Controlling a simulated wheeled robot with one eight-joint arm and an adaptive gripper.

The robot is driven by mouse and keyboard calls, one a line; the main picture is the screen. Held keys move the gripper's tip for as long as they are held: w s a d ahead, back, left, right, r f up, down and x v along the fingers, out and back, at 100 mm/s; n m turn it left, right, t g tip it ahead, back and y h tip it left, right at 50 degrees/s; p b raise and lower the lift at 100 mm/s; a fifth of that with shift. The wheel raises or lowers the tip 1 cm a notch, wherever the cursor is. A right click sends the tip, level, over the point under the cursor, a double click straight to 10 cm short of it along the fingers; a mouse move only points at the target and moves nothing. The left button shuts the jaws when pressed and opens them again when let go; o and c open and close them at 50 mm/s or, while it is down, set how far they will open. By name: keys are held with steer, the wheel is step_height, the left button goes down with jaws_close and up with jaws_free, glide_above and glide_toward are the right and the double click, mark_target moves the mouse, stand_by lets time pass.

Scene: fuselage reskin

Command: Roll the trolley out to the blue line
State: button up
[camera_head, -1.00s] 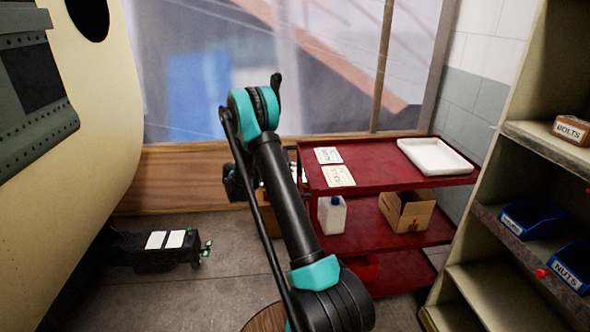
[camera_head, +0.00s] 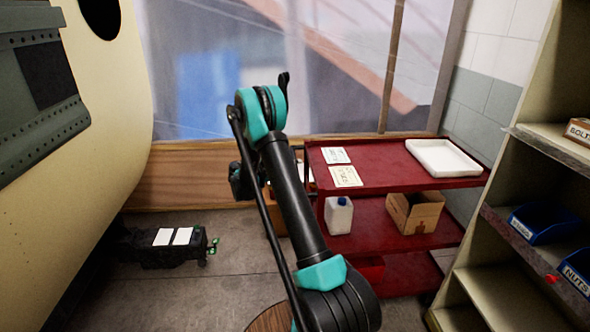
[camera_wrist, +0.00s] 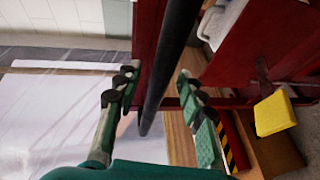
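The red trolley (camera_head: 385,180) stands at the right in the head view, in front of the low wooden wall. Papers and a white tray lie on its top; a white jug and a cardboard box are on its middle shelf. In the wrist view a dark bar (camera_wrist: 170,62), apparently the trolley's handle, runs between the fingers of my gripper (camera_wrist: 155,80). The fingers are spread, with a gap seen on each side of the bar. In the head view my arm hides the trolley's left end and much of the gripper. No blue line shows.
A cream shelf unit (camera_head: 505,215) with blue bins stands close at the trolley's right. The cream fuselage (camera_head: 75,180) fills the left. A low black unit (camera_head: 160,255) with white pads lies on the floor. Grey floor (camera_head: 215,285) is clear between them.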

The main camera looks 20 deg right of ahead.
steer(key=v, duration=1.1)
steer(key=shift+a, duration=0.25)
steer(key=shift+r, duration=0.1)
